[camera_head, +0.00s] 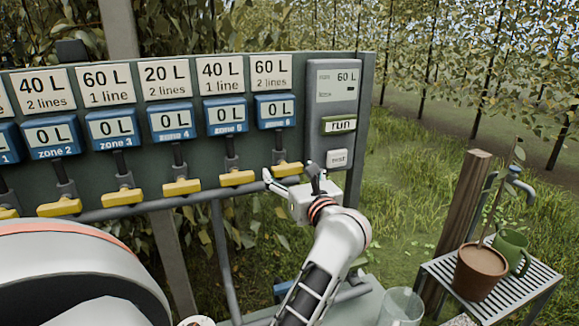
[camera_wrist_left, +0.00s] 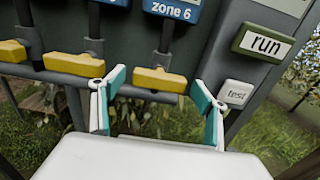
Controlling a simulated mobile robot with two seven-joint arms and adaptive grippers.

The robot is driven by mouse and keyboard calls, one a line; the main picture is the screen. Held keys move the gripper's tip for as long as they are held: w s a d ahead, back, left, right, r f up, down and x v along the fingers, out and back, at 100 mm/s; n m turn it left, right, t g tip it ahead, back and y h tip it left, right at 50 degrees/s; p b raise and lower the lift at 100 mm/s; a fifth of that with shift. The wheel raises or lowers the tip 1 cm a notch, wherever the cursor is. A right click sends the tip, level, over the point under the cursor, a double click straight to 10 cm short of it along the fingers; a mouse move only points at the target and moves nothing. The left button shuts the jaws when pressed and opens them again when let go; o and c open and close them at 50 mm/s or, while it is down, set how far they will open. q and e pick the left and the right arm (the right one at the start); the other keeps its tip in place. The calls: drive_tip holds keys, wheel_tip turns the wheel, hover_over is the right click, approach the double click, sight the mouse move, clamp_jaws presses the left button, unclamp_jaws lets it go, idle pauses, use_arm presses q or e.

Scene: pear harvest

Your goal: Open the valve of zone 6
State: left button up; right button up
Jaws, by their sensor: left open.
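The zone 6 valve has a yellow handle (camera_head: 288,169), lying crosswise below its blue meter (camera_head: 275,111), which reads 0 L. In the left wrist view the same yellow handle (camera_wrist_left: 160,80) hangs under the zone 6 label (camera_wrist_left: 172,12). My left gripper (camera_head: 292,177) is open just in front of this handle. In the left wrist view its teal-lined fingers (camera_wrist_left: 157,90) stand on either side of the handle, with nothing held. I cannot tell whether a finger touches it. My right gripper is not in view.
The neighbouring zone 5 yellow handle (camera_head: 237,178) is close on the left. A grey controller with a run button (camera_head: 339,125) and a test button (camera_head: 337,158) is at right.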

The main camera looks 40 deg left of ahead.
use_arm(q)
drive_tip(key=shift+w+a, duration=0.2)
drive_tip(key=shift+a, duration=0.1)
drive_tip(key=shift+s, duration=0.1)
drive_tip(key=shift+d, duration=0.1)
drive_tip(key=c, duration=1.1)
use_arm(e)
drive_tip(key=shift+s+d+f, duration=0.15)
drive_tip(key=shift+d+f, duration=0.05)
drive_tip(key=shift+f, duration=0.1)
use_arm(q)
drive_tip(key=shift+c, duration=0.2)
